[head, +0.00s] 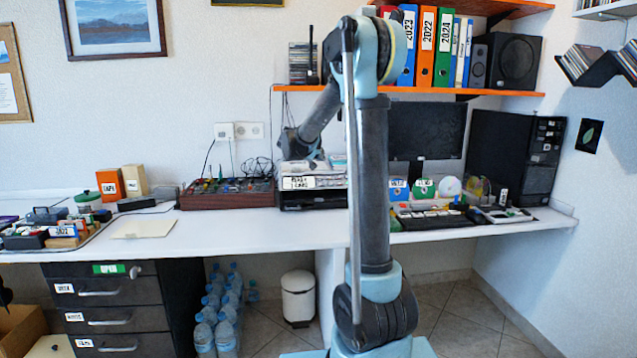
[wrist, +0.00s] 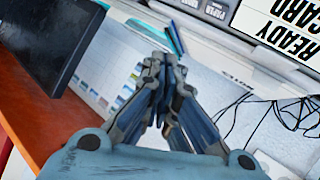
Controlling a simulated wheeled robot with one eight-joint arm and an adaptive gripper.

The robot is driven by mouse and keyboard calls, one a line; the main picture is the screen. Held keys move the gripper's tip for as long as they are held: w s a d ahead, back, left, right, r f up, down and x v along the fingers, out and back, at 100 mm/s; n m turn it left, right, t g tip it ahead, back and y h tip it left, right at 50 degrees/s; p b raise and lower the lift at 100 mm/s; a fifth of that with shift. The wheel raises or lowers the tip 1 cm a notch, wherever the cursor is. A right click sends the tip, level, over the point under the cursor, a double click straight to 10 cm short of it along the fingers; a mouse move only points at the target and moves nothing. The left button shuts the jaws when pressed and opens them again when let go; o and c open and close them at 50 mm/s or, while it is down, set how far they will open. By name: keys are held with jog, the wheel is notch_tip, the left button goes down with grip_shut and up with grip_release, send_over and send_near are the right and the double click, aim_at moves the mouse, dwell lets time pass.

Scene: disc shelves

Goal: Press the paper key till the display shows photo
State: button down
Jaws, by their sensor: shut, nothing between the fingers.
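The printer (head: 313,196) stands on the desk, left of the monitor. Its white display (head: 299,183) shows READY CARD; in the wrist view the same display (wrist: 285,32) appears rotated at the top right. The paper key, labelled PAPER (wrist: 215,11), sits left of the display at the top edge of the wrist view. My gripper (wrist: 166,60) is shut and empty, with its fingertips pointing toward the printer's front, below the key in the picture. I cannot tell whether they touch anything. In the head view my gripper (head: 313,157) is small and partly blends with the printer top.
A wooden tray of tools (head: 228,193) stands left of the printer, with loose black cables (head: 258,167) behind it. An orange shelf (head: 455,92) with binders runs above. The monitor (head: 427,130) and a black computer tower (head: 514,155) stand to the right.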

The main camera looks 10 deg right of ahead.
jog(key=shift+f, duration=0.1)
jog(key=shift+w+f, duration=0.7)
jog(key=shift+f, duration=0.55)
jog(key=shift+w+f, duration=0.7)
jog(key=shift+f, duration=0.55)
jog(key=shift+w+f, duration=0.7)
jog(key=shift+f, duration=0.55)
jog(key=shift+w+f, duration=0.35)
jog(key=shift+f, duration=0.3)
jog(key=shift+s+r, duration=0.4)
jog(key=shift+r, duration=0.35)
jog(key=shift+s+r, duration=0.1)
jog(key=shift+s+r, duration=0.35)
jog(key=shift+r, duration=0.35)
jog(key=shift+s+r, duration=0.4)
jog(key=shift+r, duration=0.25)
jog(key=shift+s+r, duration=0.35)
jog(key=shift+r, duration=0.35)
